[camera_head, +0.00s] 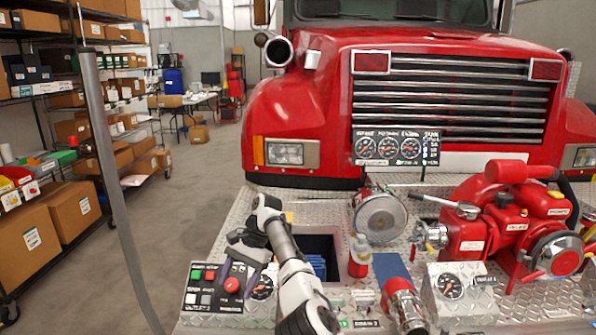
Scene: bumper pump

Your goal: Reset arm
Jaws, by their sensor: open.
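My arm reaches up from the bottom centre and folds back at a white and dark elbow. My gripper (236,276) hangs from its dark wrist, pointing down, over the left part of the metal bumper deck (225,235). It is just above the control panel (212,286) with its coloured buttons and red knob. The gripper is open and I see nothing held in it. The fingertips are small and partly merge with the panel behind, so I cannot tell whether they touch it.
A red pump (505,215) stands on the right of the deck. A round metal cap (380,218), a red bottle (359,256) and a gauge box (458,292) stand nearer. A recessed bin (318,244) lies beside my arm. A gauge board (396,147) and the red truck (330,95) are behind.

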